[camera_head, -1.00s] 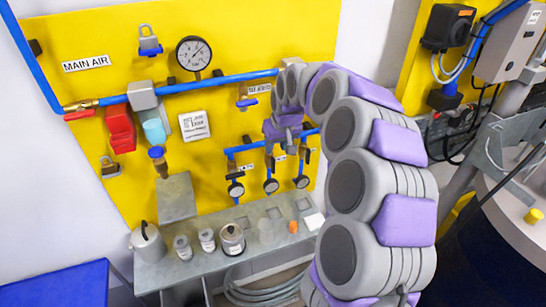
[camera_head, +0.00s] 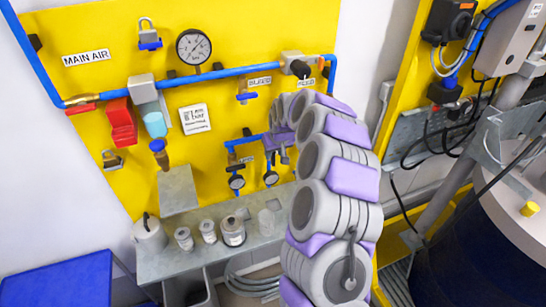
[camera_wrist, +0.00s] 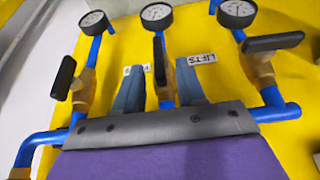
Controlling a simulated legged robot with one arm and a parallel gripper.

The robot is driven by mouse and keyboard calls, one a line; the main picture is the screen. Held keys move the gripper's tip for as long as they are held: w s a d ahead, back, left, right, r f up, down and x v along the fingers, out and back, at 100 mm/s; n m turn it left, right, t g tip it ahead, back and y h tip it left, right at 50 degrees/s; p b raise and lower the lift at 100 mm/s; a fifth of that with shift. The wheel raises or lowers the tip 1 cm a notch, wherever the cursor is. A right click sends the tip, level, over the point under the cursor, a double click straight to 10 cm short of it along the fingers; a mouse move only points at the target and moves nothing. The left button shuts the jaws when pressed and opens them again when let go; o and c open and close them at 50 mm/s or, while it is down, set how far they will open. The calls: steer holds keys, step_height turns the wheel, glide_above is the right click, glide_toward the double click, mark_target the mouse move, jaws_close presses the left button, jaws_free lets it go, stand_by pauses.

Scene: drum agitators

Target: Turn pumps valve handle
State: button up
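In the wrist view, three small valves with black handles branch from a blue pipe: a left handle (camera_wrist: 63,77), a middle handle (camera_wrist: 159,62) and a right handle (camera_wrist: 272,42). My gripper (camera_wrist: 157,85) is open, with one finger on each side of the middle valve. The middle handle stands between the fingertips, and I see gaps on both sides. A label starting with "P" (camera_wrist: 137,70) is partly hidden by the left finger. A "LIFTS" label (camera_wrist: 202,60) lies right of the middle valve.
Round gauges (camera_wrist: 95,22) sit beyond the valves. The yellow panel (camera_head: 240,110) also carries the main air pipe (camera_head: 215,76) and a large gauge (camera_head: 194,47). A grey shelf (camera_head: 265,240) with several cans stands below. A dark drum (camera_head: 470,255) is at right.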

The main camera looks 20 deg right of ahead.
mark_target(273, 157)
steer(key=shift+x, duration=2.1)
steer(key=shift+c, duration=0.3)
jaws_close()
